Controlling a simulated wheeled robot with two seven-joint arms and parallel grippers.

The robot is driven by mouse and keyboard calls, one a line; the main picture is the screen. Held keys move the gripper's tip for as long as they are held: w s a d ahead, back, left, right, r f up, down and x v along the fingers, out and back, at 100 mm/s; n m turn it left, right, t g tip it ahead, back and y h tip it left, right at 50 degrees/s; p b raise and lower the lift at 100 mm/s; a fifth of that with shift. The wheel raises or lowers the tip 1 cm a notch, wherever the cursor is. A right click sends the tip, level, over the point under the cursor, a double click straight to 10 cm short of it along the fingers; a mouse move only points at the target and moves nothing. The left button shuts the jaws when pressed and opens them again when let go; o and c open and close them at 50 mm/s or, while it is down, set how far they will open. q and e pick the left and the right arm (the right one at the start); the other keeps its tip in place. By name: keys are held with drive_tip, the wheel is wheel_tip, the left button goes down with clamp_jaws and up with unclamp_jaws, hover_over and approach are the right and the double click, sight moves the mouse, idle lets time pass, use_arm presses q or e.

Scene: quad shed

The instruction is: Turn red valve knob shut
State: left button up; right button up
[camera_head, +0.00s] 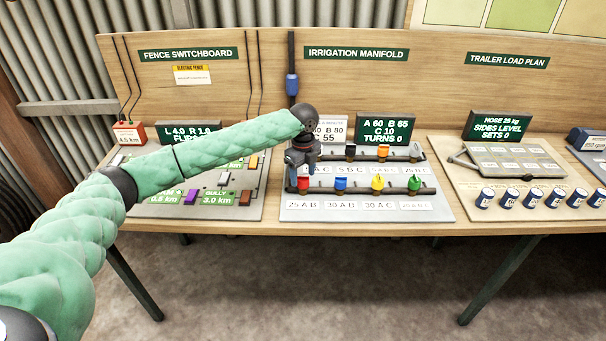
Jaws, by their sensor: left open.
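The red valve knob (303,185) is at the left end of the front pipe row on the irrigation manifold board (365,213). My left gripper (301,173) points down just above and behind it, and partly covers the knob's surroundings. Its jaws are open; whether a finger touches the knob is too small to tell. A blue knob (341,184), a yellow knob (377,182) and a green knob (414,184) follow to the right in the same row. My right gripper is out of view.
The back row has a black knob (350,152), an orange knob (383,151) and a pale knob (416,155). A green sign (386,130) stands behind. The fence switchboard lies left, and several blue cans (485,198) stand right.

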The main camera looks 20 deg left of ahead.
use_arm(q)
drive_tip(key=shift+f, duration=0.8)
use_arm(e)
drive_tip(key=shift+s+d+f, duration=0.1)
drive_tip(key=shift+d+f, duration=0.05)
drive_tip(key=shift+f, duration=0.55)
use_arm(q)
drive_tip(key=shift+c, duration=0.5)
drive_tip(key=c, duration=0.9)
